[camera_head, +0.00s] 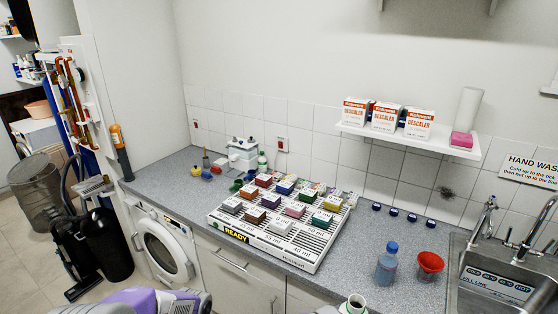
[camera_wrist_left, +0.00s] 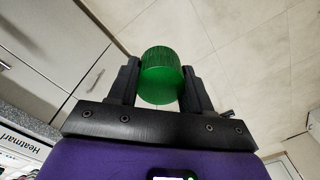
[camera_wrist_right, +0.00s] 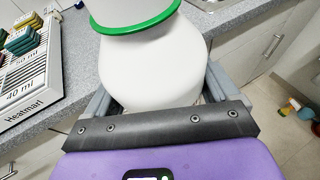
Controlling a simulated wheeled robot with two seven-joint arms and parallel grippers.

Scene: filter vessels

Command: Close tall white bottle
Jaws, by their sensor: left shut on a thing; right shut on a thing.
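In the right wrist view, my right gripper (camera_wrist_right: 158,92) is shut around the body of the tall white bottle (camera_wrist_right: 150,68). A green ring (camera_wrist_right: 140,24) circles its neck; the top is cut off there. In the head view the open mouth of the white bottle (camera_head: 355,303) shows at the bottom edge, uncapped. In the left wrist view, my left gripper (camera_wrist_left: 160,76) is shut on a round green cap (camera_wrist_left: 160,68) with a ribbed side. The cap is apart from the bottle. Neither gripper's fingers show in the head view.
A white sorting board (camera_head: 283,258) with coloured blocks lies on the counter (camera_head: 355,260). A blue-capped bottle (camera_head: 386,266) and a red funnel (camera_head: 429,266) stand left of the sink (camera_head: 492,282). A shelf (camera_head: 410,141) holds descaler boxes. The washing machine (camera_head: 165,248) is below the counter.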

